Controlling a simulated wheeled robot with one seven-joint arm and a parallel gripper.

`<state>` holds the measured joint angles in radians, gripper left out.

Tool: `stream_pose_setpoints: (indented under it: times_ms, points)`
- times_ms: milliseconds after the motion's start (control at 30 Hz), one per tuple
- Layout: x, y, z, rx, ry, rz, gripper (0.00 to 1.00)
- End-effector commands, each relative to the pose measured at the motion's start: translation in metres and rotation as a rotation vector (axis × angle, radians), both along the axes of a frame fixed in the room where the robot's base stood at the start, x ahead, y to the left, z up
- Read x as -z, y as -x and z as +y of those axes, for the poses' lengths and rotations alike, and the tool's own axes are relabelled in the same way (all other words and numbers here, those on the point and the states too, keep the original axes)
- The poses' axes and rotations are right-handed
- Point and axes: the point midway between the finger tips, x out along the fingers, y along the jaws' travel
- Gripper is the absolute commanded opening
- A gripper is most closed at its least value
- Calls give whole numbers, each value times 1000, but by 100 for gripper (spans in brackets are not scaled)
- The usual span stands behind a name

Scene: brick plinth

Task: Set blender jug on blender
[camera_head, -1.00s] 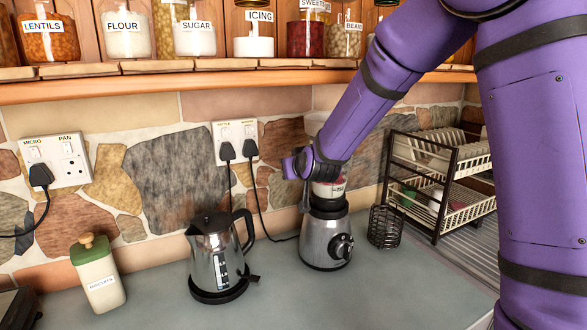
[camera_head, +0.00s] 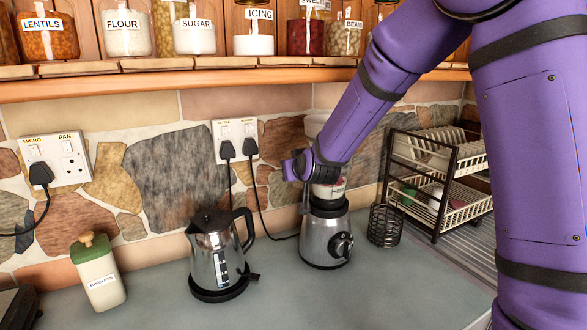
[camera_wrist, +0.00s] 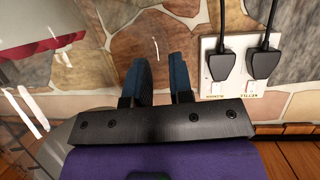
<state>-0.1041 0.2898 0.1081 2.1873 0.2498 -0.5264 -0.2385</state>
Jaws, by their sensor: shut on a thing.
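The blender base (camera_head: 325,238), silver with a black collar and a front dial, stands upright on the worktop. The blender jug (camera_head: 330,188), clear with red and white markings, is directly above its collar and looks upright. The jug's bottom appears to meet the collar, but I cannot tell whether it is fully seated. My gripper (camera_head: 300,166) is beside the jug's upper part, and my forearm hides much of the jug. In the wrist view my gripper's dark fingers (camera_wrist: 160,82) are shut on the jug, apparently at its clear handle; the jug's see-through wall (camera_wrist: 28,85) fills the left side.
A steel kettle (camera_head: 217,255) stands left of the blender, with a biscuit jar (camera_head: 98,275) farther left. A black wire holder (camera_head: 384,226) and a dish rack (camera_head: 440,180) stand to the right. Two plugs sit in the wall socket (camera_head: 235,130). A jar shelf (camera_head: 200,88) runs above.

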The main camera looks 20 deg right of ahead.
Motion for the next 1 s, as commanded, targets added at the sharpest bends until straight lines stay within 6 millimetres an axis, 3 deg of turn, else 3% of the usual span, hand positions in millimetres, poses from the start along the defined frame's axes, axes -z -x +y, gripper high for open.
stream_pose_setpoints:
  times_ms: [267, 300, 333, 667, 1000]
  points:
    - [2, -1, 0, -1, 1, -6, 0]
    - [1, -1, 0, -1, 1, -6, 30]
    - [2, -1, 0, -1, 1, -6, 32]
    - [3, 3, 0, 0, -1, 1, 32]
    - [-6, 24, -2, 0, 0, 0, 32]
